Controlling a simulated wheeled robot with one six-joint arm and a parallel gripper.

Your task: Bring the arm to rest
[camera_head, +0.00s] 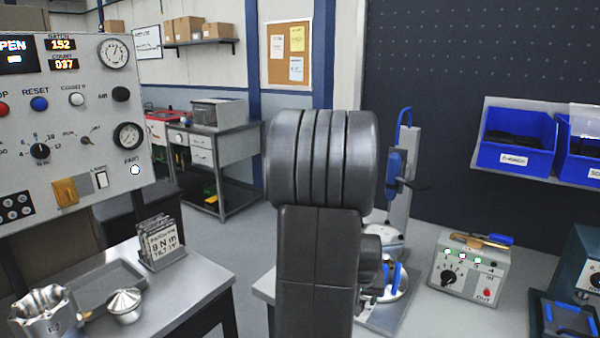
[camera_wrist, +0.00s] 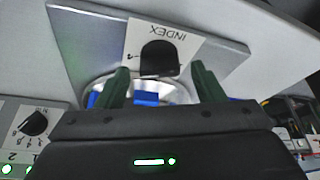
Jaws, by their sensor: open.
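My arm (camera_head: 318,230) stands upright in the middle of the head view, its dark links bent at the top. It hides my gripper there. In the wrist view my gripper (camera_wrist: 163,82) shows two dark green fingers spread apart with nothing held between them. Beyond the fingers is a round silver fixture (camera_wrist: 182,90) with blue parts (camera_wrist: 146,99). A plate with an upside-down INDEX label (camera_wrist: 165,36) and a dark notch lies behind it. In the head view, a fixture with blue clamps (camera_head: 396,278) shows partly behind my arm.
A blue-handled press (camera_head: 398,170) stands close behind my arm. A control box (camera_head: 468,268) and blue bins (camera_head: 518,140) are to the right.

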